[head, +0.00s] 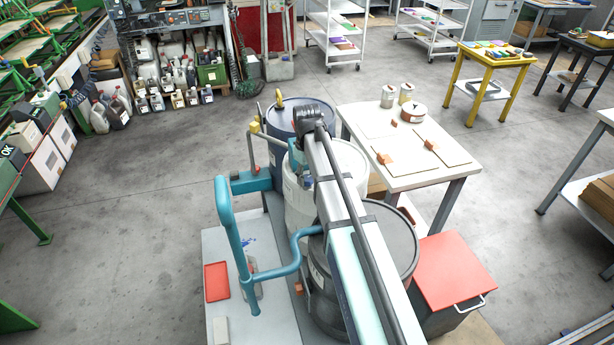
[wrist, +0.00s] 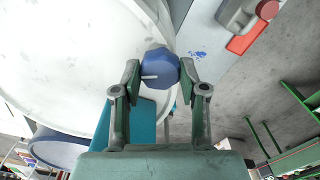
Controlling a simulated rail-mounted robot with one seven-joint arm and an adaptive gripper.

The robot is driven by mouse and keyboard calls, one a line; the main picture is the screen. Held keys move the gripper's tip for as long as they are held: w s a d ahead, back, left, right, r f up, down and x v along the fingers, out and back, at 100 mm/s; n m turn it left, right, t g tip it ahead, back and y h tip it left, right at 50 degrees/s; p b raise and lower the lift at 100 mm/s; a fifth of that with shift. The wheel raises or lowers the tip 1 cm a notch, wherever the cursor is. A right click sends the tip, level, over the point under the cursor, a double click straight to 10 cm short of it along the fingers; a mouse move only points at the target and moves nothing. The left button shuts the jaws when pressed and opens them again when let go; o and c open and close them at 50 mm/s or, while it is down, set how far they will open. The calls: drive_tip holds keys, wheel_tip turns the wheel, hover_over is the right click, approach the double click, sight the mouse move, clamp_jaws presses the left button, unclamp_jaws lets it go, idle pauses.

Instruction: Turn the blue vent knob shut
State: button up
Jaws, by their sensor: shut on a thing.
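The blue knob (wrist: 160,66) is a faceted piece with a small pale pin on its face, in the upper middle of the wrist view. It sits beside the rim of the white drum (wrist: 70,55). My gripper (wrist: 160,72) has one finger on each side of the knob and is shut on it. In the head view the white drum (head: 349,160) stands between two other drums, and my arm crosses in front of it. I cannot make out the knob or the fingers clearly there. How far the knob is turned cannot be told.
A dark blue drum (head: 290,108) stands behind and a grey drum (head: 400,232) in front. A teal pipe handle (head: 228,225) rises on the left, near a red tray (head: 217,281). A white table (head: 400,125) and a red-topped cabinet (head: 453,268) stand to the right.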

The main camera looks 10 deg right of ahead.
sight(306, 178)
drive_tip(key=m, duration=0.4)
drive_tip(key=shift+m, duration=0.4)
idle(0.4)
drive_tip(key=o, duration=1.1)
drive_tip(key=shift+o, duration=0.2)
drive_tip(key=shift+r, duration=0.1)
wheel_tip(306, 178, up, 12)
drive_tip(key=shift+a, duration=0.15)
